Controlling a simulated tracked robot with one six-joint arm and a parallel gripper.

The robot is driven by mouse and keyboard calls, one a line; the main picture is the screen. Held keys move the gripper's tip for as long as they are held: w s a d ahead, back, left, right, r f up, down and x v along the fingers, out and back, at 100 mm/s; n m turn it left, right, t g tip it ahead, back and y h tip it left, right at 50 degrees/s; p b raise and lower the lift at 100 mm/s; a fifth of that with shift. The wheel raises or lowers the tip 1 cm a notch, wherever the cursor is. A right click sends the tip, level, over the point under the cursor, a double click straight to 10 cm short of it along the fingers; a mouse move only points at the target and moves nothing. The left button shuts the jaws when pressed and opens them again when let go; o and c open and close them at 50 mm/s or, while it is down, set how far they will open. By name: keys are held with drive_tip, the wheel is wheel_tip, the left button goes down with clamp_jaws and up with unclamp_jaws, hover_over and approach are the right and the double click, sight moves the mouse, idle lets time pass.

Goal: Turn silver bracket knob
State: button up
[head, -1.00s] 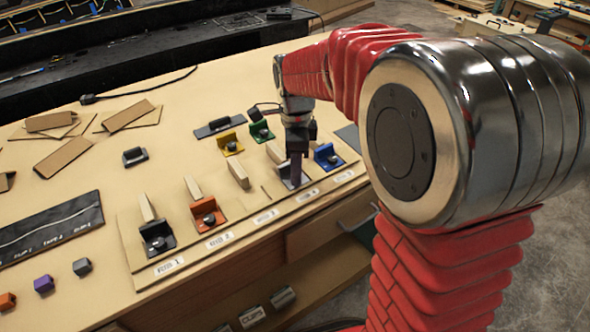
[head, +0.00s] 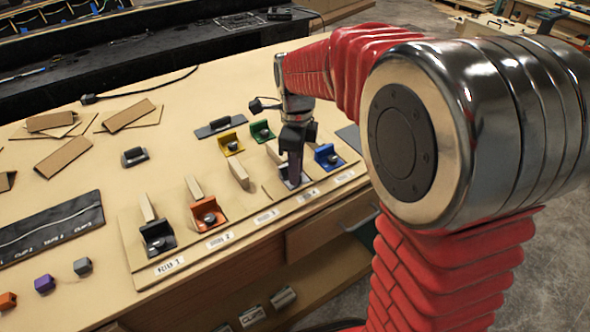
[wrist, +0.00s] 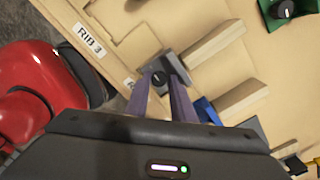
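The silver-grey bracket (wrist: 177,66) stands at the fourth place of the wooden rib board, against a pale wood rib. It shows partly in the head view (head: 304,180), behind my fingers. Its dark round knob (wrist: 158,79) faces the wrist camera. My gripper (head: 293,184) points down at this bracket. In the wrist view its two purple-grey fingers (wrist: 161,82) lie on either side of the knob, very close to it. I cannot tell whether they press on it or stand slightly apart. The knob is hidden in the head view.
An orange bracket (head: 208,215) and a black bracket (head: 157,237) stand to the left on the board. A blue bracket (head: 328,156) is close on the right. Yellow (head: 230,144) and green (head: 262,131) brackets lie behind. The table's front edge is near.

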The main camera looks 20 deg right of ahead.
drive_tip(key=shift+o, duration=0.7)
wheel_tip(320, 180, up, 14)
drive_tip(key=shift+f, duration=0.2)
idle(0.3)
